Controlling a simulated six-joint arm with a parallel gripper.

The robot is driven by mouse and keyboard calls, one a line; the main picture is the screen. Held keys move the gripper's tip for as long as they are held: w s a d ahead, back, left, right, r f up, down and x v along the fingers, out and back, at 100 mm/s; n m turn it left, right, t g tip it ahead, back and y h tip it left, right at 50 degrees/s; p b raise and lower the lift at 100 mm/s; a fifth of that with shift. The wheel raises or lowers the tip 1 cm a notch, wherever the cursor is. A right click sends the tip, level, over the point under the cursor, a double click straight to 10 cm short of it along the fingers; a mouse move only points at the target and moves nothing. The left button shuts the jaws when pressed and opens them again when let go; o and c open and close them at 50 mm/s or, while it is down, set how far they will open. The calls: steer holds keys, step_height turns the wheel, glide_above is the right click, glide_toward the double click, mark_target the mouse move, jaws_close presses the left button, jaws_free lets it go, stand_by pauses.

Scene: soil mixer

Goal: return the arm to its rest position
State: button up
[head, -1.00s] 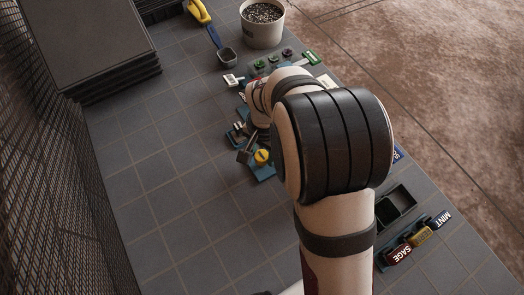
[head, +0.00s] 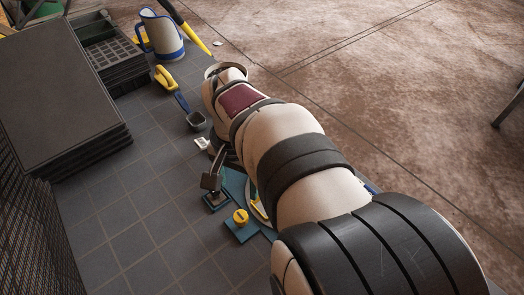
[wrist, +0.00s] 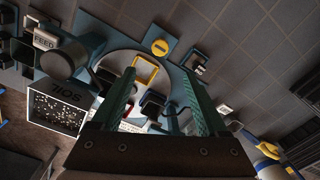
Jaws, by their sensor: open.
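My arm reaches from the lower right of the head view up toward the far end of the tiled bench, and it hides my gripper there. In the wrist view my gripper (wrist: 158,74) is open, with its two green fingers wide apart. Nothing is clamped between them. Behind the fingers are a round pale plate (wrist: 118,62) on a blue base and a yellow loop-shaped part (wrist: 147,70). I cannot tell how far they are from the fingertips.
A yellow knob (head: 240,216) sits on a blue base left of my arm. A SOIL box (wrist: 62,105) is left of my fingers. The left bench tiles are clear.

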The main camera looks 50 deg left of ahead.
steer(key=shift+r, duration=0.65)
steer(key=w+d+r+m, duration=0.2)
steer(key=w+d+m, duration=0.1)
steer(key=d, duration=1)
steer(key=w+d+r+m, duration=0.2)
steer(key=w+d+m, duration=0.2)
steer(key=d, duration=0.9)
steer(key=s+d+f+m+y, duration=0.1)
steer(key=s+d+m, duration=0.3)
steer(key=s+d, duration=0.4)
steer(key=shift+s+d+f+y, duration=0.15)
steer(key=shift+d+f+y, duration=0.15)
steer(key=shift+d+f, duration=0.75)
